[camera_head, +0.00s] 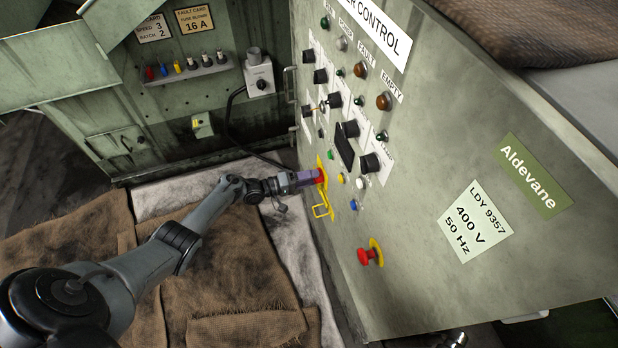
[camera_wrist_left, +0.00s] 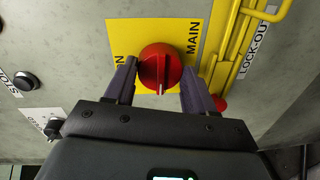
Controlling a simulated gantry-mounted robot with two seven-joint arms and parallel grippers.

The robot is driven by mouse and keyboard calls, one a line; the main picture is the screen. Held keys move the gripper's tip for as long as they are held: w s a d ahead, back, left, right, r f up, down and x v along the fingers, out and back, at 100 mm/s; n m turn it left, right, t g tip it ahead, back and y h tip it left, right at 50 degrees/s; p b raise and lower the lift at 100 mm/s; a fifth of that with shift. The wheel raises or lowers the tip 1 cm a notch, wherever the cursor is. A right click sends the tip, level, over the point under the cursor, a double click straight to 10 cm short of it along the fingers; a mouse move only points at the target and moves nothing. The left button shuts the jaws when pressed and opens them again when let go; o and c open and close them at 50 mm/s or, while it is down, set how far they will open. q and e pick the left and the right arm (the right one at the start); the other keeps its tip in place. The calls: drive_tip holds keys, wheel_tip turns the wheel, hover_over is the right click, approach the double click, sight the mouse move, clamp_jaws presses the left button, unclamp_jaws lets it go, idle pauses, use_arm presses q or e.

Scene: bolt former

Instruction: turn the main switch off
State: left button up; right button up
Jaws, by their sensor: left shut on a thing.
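The main switch (camera_wrist_left: 161,66) is a red rotary knob on a yellow plate marked MAIN. Its white mark points toward the bottom of the left wrist view. In the head view the switch (camera_head: 321,176) sits at the lower left of the control panel, mostly hidden by my gripper. My left gripper (camera_head: 309,178) reaches it from the left. In the left wrist view the gripper's two purple-grey fingers (camera_wrist_left: 158,80) stand on either side of the knob, shut on it. My right gripper does not show clearly in either view.
A yellow lock-out bar (camera_wrist_left: 236,45) runs right beside the switch plate. A red mushroom button (camera_head: 371,256) on yellow sits lower right on the panel. Buttons, lamps and black knobs (camera_head: 371,163) fill the panel above. Brown cloths (camera_head: 185,285) lie on the floor below my arm.

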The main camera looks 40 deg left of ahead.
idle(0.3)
use_arm(q)
drive_tip(key=o, duration=1)
drive_tip(key=shift+o, duration=0.2)
drive_tip(key=shift+s, duration=0.1)
drive_tip(key=p+v, duration=0.2)
drive_tip(key=v, duration=0.8)
drive_tip(key=shift+s+a+p, duration=0.25)
drive_tip(key=shift+a+p, duration=0.05)
drive_tip(key=shift+p, duration=0.05)
